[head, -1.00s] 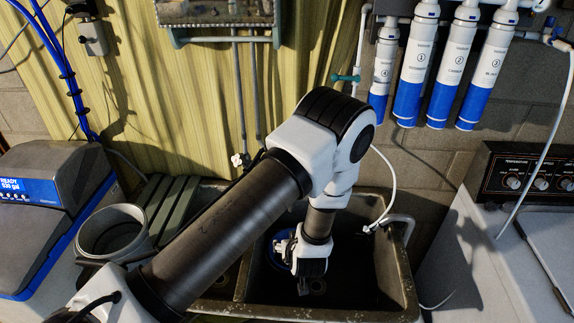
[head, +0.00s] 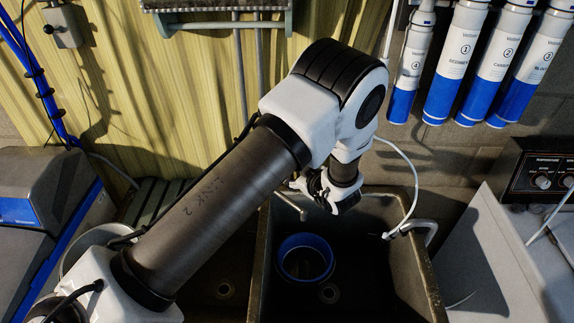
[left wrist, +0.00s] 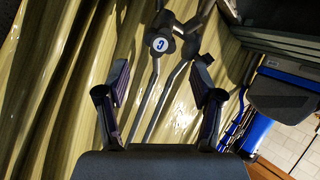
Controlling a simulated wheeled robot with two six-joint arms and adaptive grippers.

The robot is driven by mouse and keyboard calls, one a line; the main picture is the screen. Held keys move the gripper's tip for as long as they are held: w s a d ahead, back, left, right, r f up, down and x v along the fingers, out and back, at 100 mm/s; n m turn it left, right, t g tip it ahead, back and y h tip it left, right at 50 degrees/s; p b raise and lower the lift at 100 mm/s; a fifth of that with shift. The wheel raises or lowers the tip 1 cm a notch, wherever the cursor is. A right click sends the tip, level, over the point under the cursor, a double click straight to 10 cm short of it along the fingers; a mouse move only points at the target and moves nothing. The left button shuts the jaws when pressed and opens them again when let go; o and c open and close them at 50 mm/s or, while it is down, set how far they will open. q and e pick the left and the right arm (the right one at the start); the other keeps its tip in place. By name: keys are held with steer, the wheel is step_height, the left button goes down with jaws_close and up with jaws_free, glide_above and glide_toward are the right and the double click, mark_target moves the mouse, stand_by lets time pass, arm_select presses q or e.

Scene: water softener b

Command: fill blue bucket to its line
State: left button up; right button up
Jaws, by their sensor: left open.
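The blue bucket (head: 303,238) stands upright on the floor of the right basin of the dark sink (head: 392,262). Its inside is dark; I cannot make out its line or any water. My left gripper (head: 303,184) is above the back of the sink, behind and apart from the bucket, near the metal spout (head: 290,205). In the left wrist view its fingers (left wrist: 161,78) are spread and empty. A tap handle with a blue C cap (left wrist: 159,44) shows beyond the fingertips, not visibly touched. My right gripper is not in view.
White-and-blue filter cartridges (head: 463,62) hang on the wall at upper right. A grey bucket (head: 88,243) is partly hidden by my left arm. A white appliance (head: 490,240) borders the sink on the right.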

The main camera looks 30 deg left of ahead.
arm_select(q)
steer(key=b+x, duration=0.1)
steer(key=x, duration=0.2)
steer(key=b+x, duration=0.1)
steer(key=x, duration=0.1)
steer(key=b+x, duration=0.2)
steer(key=x, duration=0.1)
steer(key=shift+a+f, duration=0.15)
steer(key=shift+f, duration=0.25)
steer(key=shift+s+r, duration=0.1)
steer(key=shift+r, duration=0.3)
steer(key=c, duration=0.4)
steer(key=shift+d, duration=0.35)
steer(key=c, duration=0.3)
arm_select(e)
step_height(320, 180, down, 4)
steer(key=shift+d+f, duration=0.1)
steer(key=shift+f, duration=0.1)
arm_select(q)
steer(key=shift+r, duration=0.1)
